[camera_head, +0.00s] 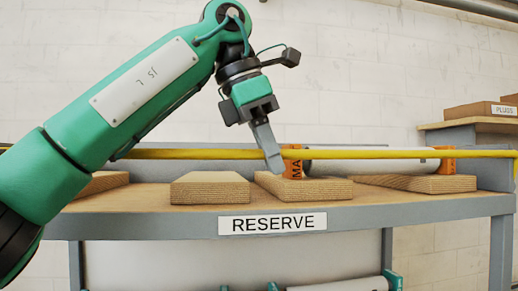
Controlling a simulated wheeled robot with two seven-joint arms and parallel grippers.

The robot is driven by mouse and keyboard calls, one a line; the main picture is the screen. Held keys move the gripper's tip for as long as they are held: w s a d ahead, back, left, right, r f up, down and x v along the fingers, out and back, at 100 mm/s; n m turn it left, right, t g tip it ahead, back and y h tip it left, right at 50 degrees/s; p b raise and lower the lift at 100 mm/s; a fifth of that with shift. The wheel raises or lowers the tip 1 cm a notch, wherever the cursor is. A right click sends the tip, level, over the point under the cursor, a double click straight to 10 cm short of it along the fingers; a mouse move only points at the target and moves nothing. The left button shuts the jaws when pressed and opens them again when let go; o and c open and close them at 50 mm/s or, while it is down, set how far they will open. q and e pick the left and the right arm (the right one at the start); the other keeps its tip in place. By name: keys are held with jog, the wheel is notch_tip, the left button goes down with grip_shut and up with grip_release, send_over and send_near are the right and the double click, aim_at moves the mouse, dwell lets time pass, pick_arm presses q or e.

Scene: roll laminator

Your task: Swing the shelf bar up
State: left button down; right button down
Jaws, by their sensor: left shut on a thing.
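The shelf bar (370,154) is a long yellow rod. It runs level across the front of the shelf marked RESERVE, a little above the wooden blocks, and reaches the right edge of the view. My left gripper (271,158) comes down from above and is shut on the bar near the middle of the shelf. My right gripper does not show.
On the RESERVE shelf (400,205) lie several wooden blocks (209,188) and a grey roll with orange end pieces (447,160). Another roll (340,284) with teal ends shows below. At the right, a brown box (480,110) stands on a higher shelf. A white wall is behind.

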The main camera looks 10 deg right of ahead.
pick_arm(q)
jog(key=shift+w+g, duration=0.3)
jog(key=shift+g, duration=0.1)
jog(key=shift+w+r+g, duration=0.1)
jog(key=shift+w+g, duration=0.05)
jog(key=shift+g, duration=0.15)
jog(key=shift+w+n+g, duration=0.3)
jog(key=shift+w+g, duration=0.25)
jog(key=shift+g, duration=0.25)
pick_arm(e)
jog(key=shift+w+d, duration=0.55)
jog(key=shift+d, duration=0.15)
pick_arm(q)
jog(key=c, duration=1.4)
grip_release()
jog(key=shift+w, duration=0.1)
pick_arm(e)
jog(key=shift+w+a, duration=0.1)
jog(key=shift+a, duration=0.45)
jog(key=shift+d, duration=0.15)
